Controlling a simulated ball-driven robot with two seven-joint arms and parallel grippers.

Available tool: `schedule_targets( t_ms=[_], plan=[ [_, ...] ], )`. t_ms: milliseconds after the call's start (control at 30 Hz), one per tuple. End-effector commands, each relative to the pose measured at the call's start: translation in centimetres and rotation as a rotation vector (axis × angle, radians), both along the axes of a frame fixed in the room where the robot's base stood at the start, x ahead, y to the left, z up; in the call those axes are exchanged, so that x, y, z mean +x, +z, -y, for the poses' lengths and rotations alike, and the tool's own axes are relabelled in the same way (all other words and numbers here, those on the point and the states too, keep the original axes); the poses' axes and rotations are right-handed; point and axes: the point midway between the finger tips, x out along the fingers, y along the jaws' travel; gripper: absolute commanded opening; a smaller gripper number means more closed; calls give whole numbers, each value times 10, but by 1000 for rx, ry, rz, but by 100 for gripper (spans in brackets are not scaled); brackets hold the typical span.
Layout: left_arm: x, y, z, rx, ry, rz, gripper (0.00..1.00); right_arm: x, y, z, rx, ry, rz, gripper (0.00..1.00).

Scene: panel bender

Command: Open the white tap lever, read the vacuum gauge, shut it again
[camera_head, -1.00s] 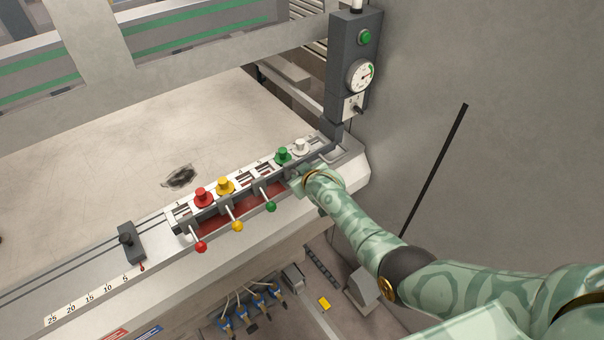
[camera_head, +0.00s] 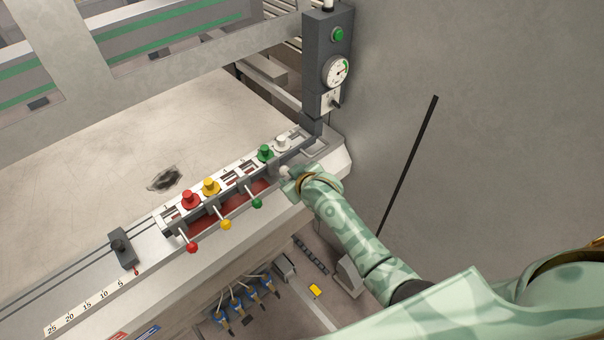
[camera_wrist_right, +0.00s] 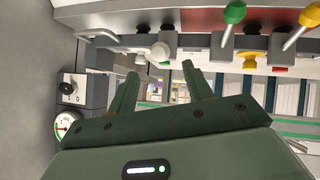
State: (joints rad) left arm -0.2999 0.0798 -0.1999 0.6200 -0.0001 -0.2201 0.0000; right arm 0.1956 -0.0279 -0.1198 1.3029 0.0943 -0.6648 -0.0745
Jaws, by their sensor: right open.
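The white tap lever shows as a small white ball (camera_head: 285,171) at the right end of the lever row, right at the tip of my right gripper (camera_head: 290,181). In the right wrist view its white ball (camera_wrist_right: 160,51) sits just beyond and between the fingertips of my right gripper (camera_wrist_right: 163,82). The jaws are open, and I see no grip on the lever. The round vacuum gauge (camera_head: 336,71) is on the dark post; its needle is too small to read. It also shows in the right wrist view (camera_wrist_right: 68,126). My left gripper is out of view.
Red (camera_head: 192,248), yellow (camera_head: 226,225) and green (camera_head: 257,203) ball levers stand left of the white one. Coloured knobs, including a white knob (camera_head: 283,143), line the strip behind. A green button (camera_head: 338,34) is above the gauge. A wall rises at the right.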

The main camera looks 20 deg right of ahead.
Motion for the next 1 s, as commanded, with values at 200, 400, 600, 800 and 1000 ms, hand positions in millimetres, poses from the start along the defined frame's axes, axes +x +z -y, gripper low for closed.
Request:
schedule_targets(
  t_ms=[200, 400, 600, 800, 1000],
  plan=[
    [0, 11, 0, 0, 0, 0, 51, -39, 30, 3, 1, 0, 1, 50],
    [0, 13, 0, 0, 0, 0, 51, -56, 42, 4, 1, 0, 0, 50],
    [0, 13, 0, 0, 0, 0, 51, -58, 44, 4, 1, -1, 0, 50],
    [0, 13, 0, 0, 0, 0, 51, -58, 43, 4, 1, 0, 1, 50],
    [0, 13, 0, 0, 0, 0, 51, -58, 43, 4, 1, 0, 1, 50]
  ],
)
